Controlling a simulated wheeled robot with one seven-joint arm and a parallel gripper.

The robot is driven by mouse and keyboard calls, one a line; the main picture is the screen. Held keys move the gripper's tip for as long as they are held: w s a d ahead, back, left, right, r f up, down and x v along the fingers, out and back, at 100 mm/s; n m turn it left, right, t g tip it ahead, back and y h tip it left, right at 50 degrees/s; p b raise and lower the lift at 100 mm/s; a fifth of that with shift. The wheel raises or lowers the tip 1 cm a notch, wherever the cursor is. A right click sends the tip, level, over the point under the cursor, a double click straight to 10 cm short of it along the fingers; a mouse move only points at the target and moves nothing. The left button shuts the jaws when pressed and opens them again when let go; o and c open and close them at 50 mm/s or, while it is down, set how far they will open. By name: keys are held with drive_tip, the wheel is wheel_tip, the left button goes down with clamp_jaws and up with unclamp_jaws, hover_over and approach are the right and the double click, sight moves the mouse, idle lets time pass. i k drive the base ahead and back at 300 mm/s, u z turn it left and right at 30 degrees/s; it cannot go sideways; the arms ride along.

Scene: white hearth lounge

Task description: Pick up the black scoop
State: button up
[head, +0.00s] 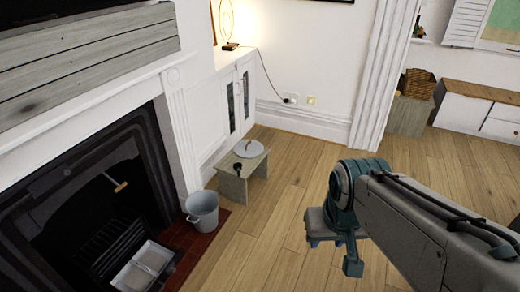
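A small black object (238,168), which looks like the black scoop, lies on the front part of a low wooden stool (240,184). It is too small to make out its handle clearly. A pale round disc (249,148) with a small dark mark on it lies behind it on the same stool. My gripper (335,252) hangs at the end of my arm over the wooden floor, to the right of the stool and well apart from it. Its fingers are partly hidden by the wrist, and I cannot tell whether they are open.
A grey bucket (202,211) stands on the red tiled hearth (188,245), left of the stool. A black fireplace (60,215) holds a pale tray (146,266). A white cabinet (236,95) stands behind the stool. Wooden floor (285,205) is clear between stool and gripper.

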sight(237, 167)
drive_tip(key=z, duration=0.6)
drive_tip(key=i, duration=2.9)
drive_tip(key=u, duration=1.45)
drive_tip(key=i, duration=0.85)
drive_tip(key=u, duration=0.75)
